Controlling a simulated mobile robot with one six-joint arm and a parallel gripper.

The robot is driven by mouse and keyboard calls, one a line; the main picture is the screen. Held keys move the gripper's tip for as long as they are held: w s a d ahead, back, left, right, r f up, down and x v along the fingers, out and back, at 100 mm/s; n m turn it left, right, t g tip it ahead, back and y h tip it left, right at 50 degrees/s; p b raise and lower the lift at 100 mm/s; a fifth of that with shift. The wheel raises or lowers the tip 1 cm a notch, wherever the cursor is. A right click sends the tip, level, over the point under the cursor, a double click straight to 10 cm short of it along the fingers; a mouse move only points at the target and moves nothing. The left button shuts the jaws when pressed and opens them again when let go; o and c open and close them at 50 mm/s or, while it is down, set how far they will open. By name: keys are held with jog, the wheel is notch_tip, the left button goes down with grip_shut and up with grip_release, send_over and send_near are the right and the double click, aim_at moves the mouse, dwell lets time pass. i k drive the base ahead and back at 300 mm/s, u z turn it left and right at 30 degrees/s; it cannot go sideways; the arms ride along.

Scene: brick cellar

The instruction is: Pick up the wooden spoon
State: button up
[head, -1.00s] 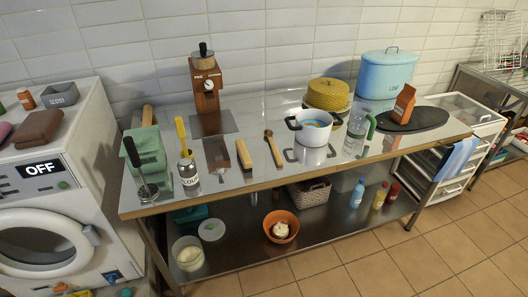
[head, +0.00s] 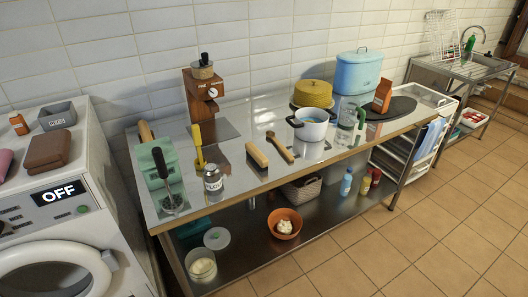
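The wooden spoon (head: 280,146) lies on the steel-topped table (head: 222,190), near its middle. Its round bowl end points toward the wall and its handle toward the front edge. A light wooden block-like item (head: 257,155) lies just left of it, apart from it. A white pot (head: 309,125) with dark handles stands to its right. Nothing covers the spoon. My gripper is not in view.
A flour jar (head: 213,178), a green box (head: 158,163) and a coffee grinder (head: 203,95) stand on the left of the table. A washing machine (head: 50,225) is at far left. Tiled floor (head: 400,235) in front is clear. A lower shelf holds an orange bowl (head: 285,222).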

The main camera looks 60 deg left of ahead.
aim_at(270, 134)
jog(key=k, duration=1.1)
jog(key=u, duration=2.3)
jog(key=i, duration=0.5)
jog(key=z, duration=0.05)
